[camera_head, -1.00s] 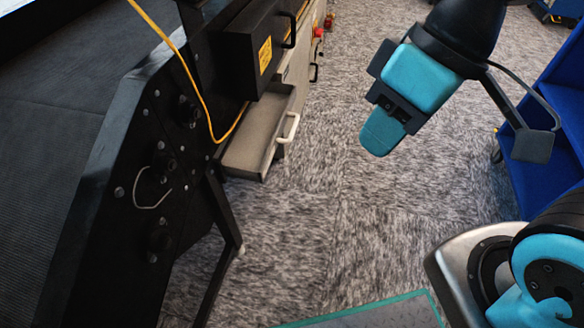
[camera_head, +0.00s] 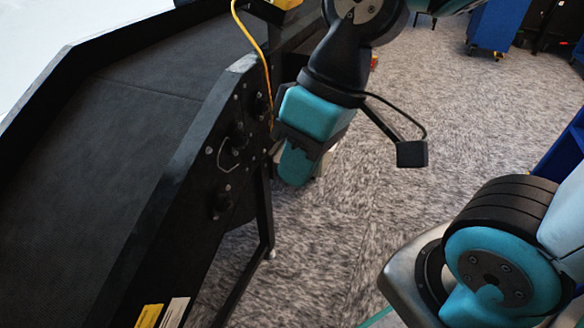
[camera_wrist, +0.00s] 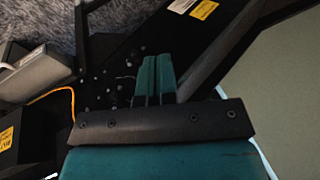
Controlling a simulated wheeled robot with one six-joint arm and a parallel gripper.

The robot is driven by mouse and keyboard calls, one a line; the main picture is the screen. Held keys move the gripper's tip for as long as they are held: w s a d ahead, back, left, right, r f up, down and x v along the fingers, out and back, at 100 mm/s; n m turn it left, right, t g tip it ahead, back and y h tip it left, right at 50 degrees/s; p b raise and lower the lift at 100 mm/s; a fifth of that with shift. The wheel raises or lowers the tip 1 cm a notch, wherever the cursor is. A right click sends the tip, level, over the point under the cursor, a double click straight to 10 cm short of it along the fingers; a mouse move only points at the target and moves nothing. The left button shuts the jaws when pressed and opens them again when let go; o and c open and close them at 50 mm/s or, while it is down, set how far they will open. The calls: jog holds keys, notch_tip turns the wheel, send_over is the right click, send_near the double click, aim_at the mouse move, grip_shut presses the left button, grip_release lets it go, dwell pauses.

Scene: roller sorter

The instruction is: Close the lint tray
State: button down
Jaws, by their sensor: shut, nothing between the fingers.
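The lint tray, a grey drawer, is almost wholly hidden behind my gripper in the head view; only a pale bit shows beside the fingers. In the wrist view the grey tray (camera_wrist: 38,74) shows at the left edge, partly cut off, and sticks out from the machine. My gripper (camera_head: 294,168) is shut and empty, pointing down in front of the black machine side. Its fingers (camera_wrist: 155,78) also show in the wrist view, to the right of the tray and apart from it.
The black machine frame (camera_head: 190,190) with bolts and knobs fills the left. A yellow cable (camera_head: 262,55) hangs by my gripper and runs near the tray. A black leg (camera_head: 265,205) stands below. Carpet (camera_head: 430,115) is free to the right, with blue carts (camera_head: 497,25) beyond.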

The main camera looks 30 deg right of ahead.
jog(key=w+d+f+m+t+y+p, duration=0.1)
jog(key=w+d+f+m, duration=0.35)
jog(key=w, duration=0.25)
jog(key=w+d+f+m+t+y, duration=0.1)
jog(key=w+d+f+m, duration=0.25)
jog(key=w+d, duration=0.3)
jog(key=w+d+f+m+t+p, duration=0.15)
jog(key=d+f+m+t, duration=0.35)
jog(key=d+f+m, duration=0.75)
jog(key=w+a+f+n+b, duration=0.2)
jog(key=w+f+n+b, duration=0.1)
jog(key=w+f, duration=0.5)
jog(key=shift+w+a+f+n+h+b, duration=0.15)
jog(key=shift+w+f+n+h+b, duration=0.2)
jog(key=shift+w, duration=0.4)
jog(key=shift+r, duration=0.1)
